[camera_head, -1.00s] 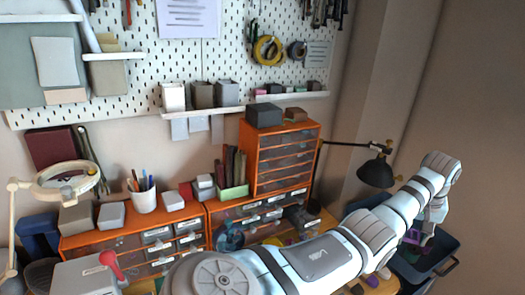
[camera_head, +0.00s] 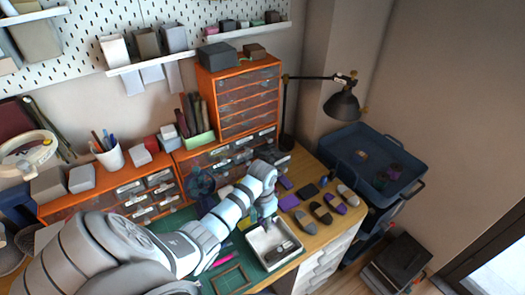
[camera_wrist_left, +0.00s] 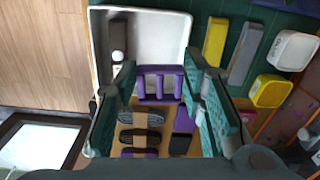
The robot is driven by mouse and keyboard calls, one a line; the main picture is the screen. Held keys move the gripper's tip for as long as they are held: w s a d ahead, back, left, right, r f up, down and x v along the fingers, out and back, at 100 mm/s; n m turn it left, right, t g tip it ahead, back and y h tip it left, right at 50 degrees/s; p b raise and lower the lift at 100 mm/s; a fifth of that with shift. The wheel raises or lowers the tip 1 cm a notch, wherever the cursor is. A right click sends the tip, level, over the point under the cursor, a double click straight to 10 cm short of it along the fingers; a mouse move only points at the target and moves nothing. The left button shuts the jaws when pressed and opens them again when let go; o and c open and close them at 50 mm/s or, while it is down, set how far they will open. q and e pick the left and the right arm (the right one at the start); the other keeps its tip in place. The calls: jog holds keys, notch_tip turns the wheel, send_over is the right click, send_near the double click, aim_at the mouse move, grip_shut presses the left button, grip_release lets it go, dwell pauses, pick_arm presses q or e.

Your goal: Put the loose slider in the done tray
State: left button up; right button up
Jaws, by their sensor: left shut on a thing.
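The white tray also shows in the left wrist view (camera_wrist_left: 165,35), behind the slider, with a dark and pale item inside (camera_wrist_left: 118,45). I cannot tell whether the slider touches the tray. No label marks it as the done tray. My right gripper is out of view.
Several purple, black and grey pieces (camera_head: 320,212) lie on the wooden table right of the tray. A blue cart tray (camera_head: 375,165) stands beyond the table's right edge. A wooden frame (camera_head: 230,280) lies on the green mat. Orange drawers (camera_head: 240,100) stand behind.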

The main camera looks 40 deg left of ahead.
pick_arm(q)
jog(key=s+m, duration=0.1)
jog(key=b, duration=0.4)
send_over(265, 239)
jog(key=f, duration=0.6)
jog(key=shift+w, duration=0.4)
jog(key=f+b, duration=0.2)
jog(key=b, duration=0.1)
jog(key=shift+w+f, duration=0.3)
jog(key=shift+f, duration=0.1)
jog(key=shift+s+d+f+b, duration=0.15)
jog(key=shift+s+f+b, duration=0.7)
jog(key=shift+s+f, duration=0.15)
jog(key=shift+w+f, duration=0.1)
jog(key=shift+w, duration=0.05)
jog(key=shift+w+f, duration=0.15)
jog(key=shift+w, duration=0.15)
jog(key=shift+s, duration=0.2)
jog(key=shift+f, duration=0.15)
jog(key=o, duration=0.9)
jog(key=shift+w, duration=0.1)
jog(key=shift+o, duration=0.7)
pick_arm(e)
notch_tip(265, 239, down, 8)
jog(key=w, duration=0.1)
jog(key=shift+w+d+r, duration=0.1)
